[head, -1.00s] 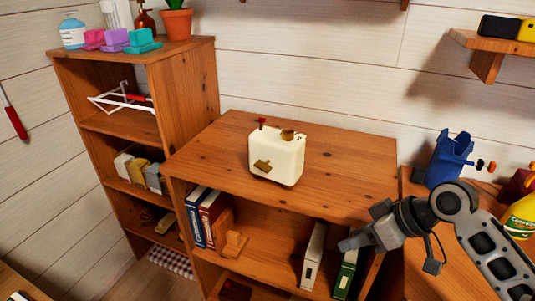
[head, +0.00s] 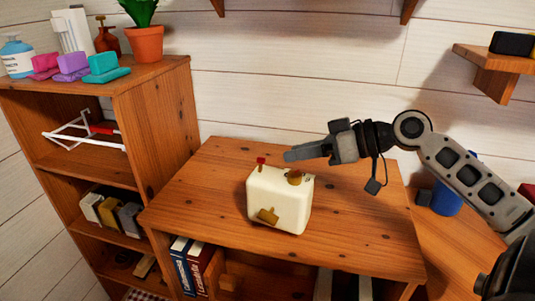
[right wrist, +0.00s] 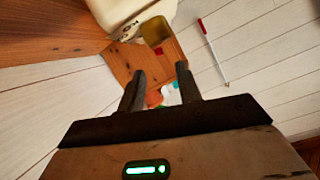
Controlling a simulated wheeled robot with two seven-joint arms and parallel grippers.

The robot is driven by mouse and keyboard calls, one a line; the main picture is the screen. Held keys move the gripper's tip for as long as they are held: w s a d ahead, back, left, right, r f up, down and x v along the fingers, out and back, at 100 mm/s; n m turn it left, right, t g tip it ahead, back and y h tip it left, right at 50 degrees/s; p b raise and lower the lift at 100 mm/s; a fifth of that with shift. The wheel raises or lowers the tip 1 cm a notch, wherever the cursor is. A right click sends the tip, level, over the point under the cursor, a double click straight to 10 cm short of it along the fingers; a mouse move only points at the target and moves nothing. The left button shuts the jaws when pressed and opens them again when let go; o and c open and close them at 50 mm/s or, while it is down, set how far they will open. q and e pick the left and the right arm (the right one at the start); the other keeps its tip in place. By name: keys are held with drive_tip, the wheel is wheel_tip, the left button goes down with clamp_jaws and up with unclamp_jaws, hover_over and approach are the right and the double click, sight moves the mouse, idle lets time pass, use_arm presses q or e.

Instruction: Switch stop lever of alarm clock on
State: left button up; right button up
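The alarm clock (head: 278,205) is a cream box upright on the low wooden cabinet in the head view. A small red lever (head: 261,161) stands at its top left edge. A brass knob (head: 294,178) sits on top at the right, and a brass key-like piece (head: 268,215) on its front. My right gripper (head: 289,155) reaches in from the right, above and behind the clock's top, apart from it. In the right wrist view its two fingers (right wrist: 162,82) are spread with nothing held between them. The clock (right wrist: 128,16) shows at the top there, partly cut off. My left gripper is not in view.
The cabinet top (head: 365,245) is clear around the clock. A taller shelf (head: 160,105) stands at the left with a plant pot (head: 145,43) and coloured blocks on top. A blue object (head: 447,197) is partly behind my right arm. A wall shelf (head: 490,65) juts out at upper right.

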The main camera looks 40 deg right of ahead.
sight(268, 171)
drive_tip(key=p+x, duration=0.1)
drive_tip(key=x, duration=0.6)
drive_tip(key=shift+w, duration=0.2)
clamp_jaws()
